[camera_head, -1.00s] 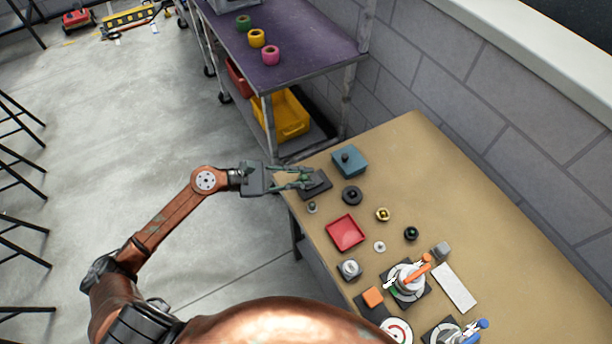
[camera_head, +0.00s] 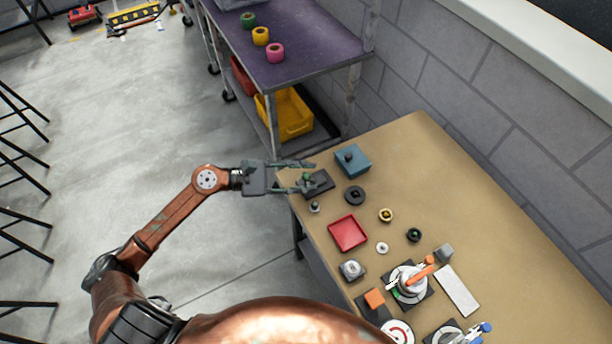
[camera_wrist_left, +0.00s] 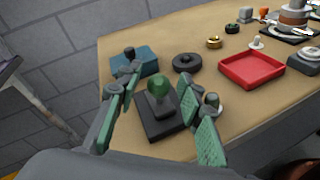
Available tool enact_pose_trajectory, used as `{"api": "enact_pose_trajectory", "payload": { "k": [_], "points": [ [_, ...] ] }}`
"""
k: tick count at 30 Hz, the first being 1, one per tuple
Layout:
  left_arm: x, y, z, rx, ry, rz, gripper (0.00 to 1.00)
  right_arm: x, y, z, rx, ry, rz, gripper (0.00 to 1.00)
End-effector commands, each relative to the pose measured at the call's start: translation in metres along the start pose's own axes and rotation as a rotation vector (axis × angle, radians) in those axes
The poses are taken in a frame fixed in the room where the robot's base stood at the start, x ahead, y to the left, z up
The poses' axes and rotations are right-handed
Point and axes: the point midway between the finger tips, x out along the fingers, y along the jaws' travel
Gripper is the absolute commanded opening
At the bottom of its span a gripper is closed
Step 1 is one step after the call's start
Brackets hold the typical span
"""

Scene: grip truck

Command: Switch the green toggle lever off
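The green toggle lever is a green-tipped knob on a dark square base at the table's left end. The green toggle lever (camera_wrist_left: 158,88) stands between my open left fingers in the left wrist view, apart from both as far as I can tell. Its dark base (camera_wrist_left: 163,124) lies flat on the table. In the head view the green toggle lever (camera_head: 306,177) shows close to the fingertips of my left gripper (camera_head: 308,176), which reaches in from the left, spread open. The left gripper (camera_wrist_left: 155,100) holds nothing. My right gripper is in neither view.
A blue box with a dark knob (camera_head: 352,160) stands just behind the lever. A black ring (camera_head: 355,195), a small grey knob (camera_head: 314,207) and a red tray (camera_head: 348,233) are nearby. A purple-topped shelf (camera_head: 290,50) stands beyond the table's left end.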

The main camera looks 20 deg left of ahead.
Motion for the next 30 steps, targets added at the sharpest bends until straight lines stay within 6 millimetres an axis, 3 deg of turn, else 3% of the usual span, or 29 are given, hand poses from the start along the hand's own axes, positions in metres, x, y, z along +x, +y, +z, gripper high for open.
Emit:
{"api": "enact_pose_trajectory", "payload": {
  "k": [6,10,24,30],
  "points": [
    [-0.001,0.000,0.000,0.000,0.001,0.000,0.35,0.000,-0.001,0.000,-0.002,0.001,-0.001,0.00],
    [-0.012,0.000,-0.001,-0.003,0.002,0.001,0.35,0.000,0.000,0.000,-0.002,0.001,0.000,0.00],
    [-0.102,-0.001,-0.001,-0.002,0.002,0.001,0.35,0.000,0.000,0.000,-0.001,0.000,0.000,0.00],
    [-0.119,-0.001,0.000,-0.002,0.000,0.000,0.35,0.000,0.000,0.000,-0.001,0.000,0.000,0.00]
  ]
}}
